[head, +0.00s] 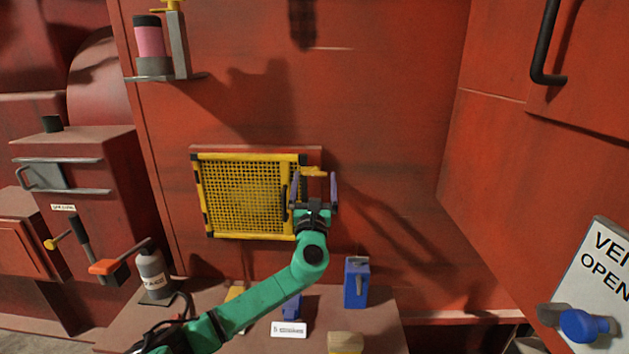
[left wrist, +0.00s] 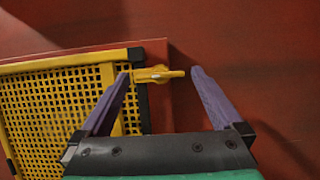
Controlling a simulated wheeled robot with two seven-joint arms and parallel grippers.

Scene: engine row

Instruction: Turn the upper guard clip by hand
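The upper guard clip (head: 314,172) is a small yellow lever at the upper right corner of the yellow mesh guard (head: 243,195). In the left wrist view the clip (left wrist: 158,74) points right, its tip level with the fingertips. My left gripper (head: 315,180) is open, with its two purple fingers one on each side of the clip. In the left wrist view the left gripper (left wrist: 160,72) shows a gap around the clip's tip; whether a finger touches the clip's base I cannot tell. The lower right of the guard is hidden behind my left gripper. My right gripper is not in view.
A pink-banded cylinder (head: 149,42) sits upper left. A blue knob (head: 583,326) is at lower right. The red wall right of the guard is clear.

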